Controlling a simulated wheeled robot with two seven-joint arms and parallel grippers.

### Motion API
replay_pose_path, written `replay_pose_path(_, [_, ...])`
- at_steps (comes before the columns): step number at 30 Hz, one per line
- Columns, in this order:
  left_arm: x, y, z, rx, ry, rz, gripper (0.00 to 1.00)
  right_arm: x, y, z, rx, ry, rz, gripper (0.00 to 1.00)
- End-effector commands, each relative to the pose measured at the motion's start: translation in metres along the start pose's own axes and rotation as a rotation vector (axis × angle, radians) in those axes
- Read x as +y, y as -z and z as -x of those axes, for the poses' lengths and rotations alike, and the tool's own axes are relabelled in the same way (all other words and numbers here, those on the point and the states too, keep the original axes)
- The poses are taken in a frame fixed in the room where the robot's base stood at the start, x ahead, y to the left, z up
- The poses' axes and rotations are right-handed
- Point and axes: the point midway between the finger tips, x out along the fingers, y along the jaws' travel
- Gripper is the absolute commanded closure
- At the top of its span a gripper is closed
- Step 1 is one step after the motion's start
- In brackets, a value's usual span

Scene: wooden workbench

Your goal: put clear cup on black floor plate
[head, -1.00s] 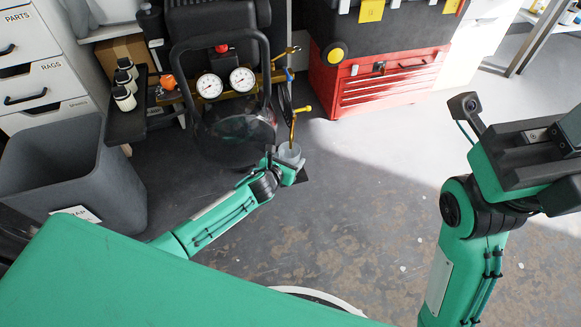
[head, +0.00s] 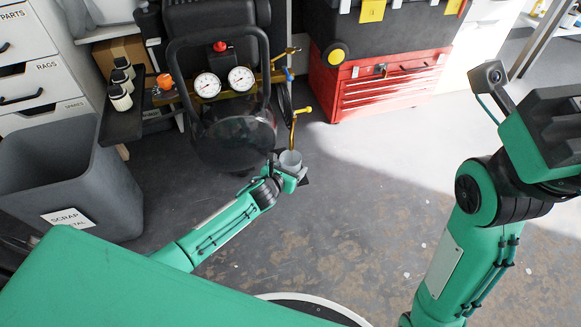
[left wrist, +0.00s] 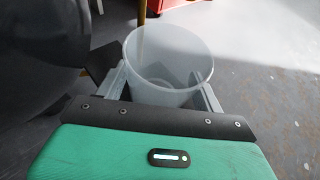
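The clear cup (head: 290,158) is upright in my left gripper (head: 288,169) in the head view, low over the floor in front of the compressor. In the left wrist view, the clear cup (left wrist: 168,62) stands between the two fingers of my left gripper (left wrist: 165,90), one against each side. It looks empty. A dark corner of what seems to be the black floor plate (head: 304,181) shows just beside the gripper; the rest is hidden under hand and cup. Whether the cup's base touches it cannot be told. My right gripper's fingers are out of view; only its arm shows at the right.
A black compressor (head: 235,140) with two gauges stands just behind the cup. A yellow-handled tool (head: 295,122) is close behind it. A red tool chest (head: 385,88) is at the back, a grey scrap bin (head: 75,180) at the left. The floor (head: 370,190) to the right is clear.

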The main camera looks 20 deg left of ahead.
Motion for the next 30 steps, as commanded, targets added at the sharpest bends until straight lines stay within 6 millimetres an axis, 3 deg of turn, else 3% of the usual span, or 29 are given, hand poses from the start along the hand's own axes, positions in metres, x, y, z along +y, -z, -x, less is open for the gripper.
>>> replay_pose_path(14, [0.000,-0.004,0.009,0.002,0.000,-0.001,0.18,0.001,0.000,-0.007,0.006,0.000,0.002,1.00])
replay_pose_path(23, [0.000,-0.007,0.067,0.002,0.001,-0.002,0.18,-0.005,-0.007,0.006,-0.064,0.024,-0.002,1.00])
replay_pose_path(30, [0.000,-0.005,0.106,0.001,0.001,-0.001,0.18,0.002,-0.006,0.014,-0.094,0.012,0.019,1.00])
